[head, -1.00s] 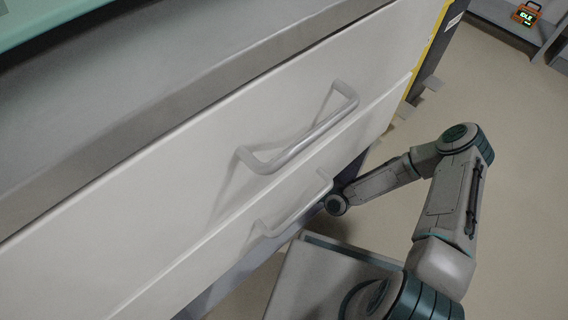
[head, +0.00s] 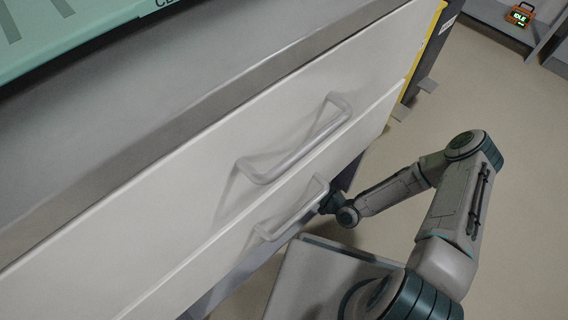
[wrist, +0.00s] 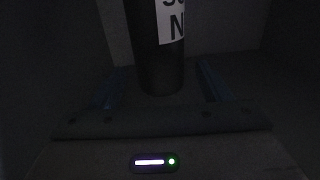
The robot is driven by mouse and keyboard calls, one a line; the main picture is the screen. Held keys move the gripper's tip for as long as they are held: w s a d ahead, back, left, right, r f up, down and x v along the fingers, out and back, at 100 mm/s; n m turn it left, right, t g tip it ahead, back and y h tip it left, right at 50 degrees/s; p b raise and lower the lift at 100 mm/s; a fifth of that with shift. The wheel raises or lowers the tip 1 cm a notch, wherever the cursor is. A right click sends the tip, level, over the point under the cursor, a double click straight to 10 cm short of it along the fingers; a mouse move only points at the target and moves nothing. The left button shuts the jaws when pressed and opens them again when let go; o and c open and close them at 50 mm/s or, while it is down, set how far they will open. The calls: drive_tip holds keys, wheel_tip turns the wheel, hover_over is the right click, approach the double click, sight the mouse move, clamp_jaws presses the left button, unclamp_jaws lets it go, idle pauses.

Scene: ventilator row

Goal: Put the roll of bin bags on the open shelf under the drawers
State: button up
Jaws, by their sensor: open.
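A dark cylinder (wrist: 158,60) with a white label, which looks like the roll of bin bags, stands upright in the wrist view. My gripper (wrist: 158,82) is open, with one finger on each side of the cylinder and dark gaps between. Whether it touches the cylinder is too dark to tell. In the head view my wrist is beside the lower drawer's handle (head: 290,212), and the gripper's end is hidden behind the drawer edge. The drawers (head: 190,190) are white and shut. The shelf under them is hidden in the head view; the wrist view shows a dark, enclosed space.
A grey worktop (head: 200,80) with a teal tray (head: 75,45) on it is above the drawers. The upper drawer's handle (head: 295,145) sticks out above my wrist. Beige floor (head: 520,200) is clear to the right.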

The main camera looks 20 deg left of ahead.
drive_tip(key=p+v, duration=0.1)
drive_tip(key=v, duration=0.6)
drive_tip(key=shift+p, duration=0.4)
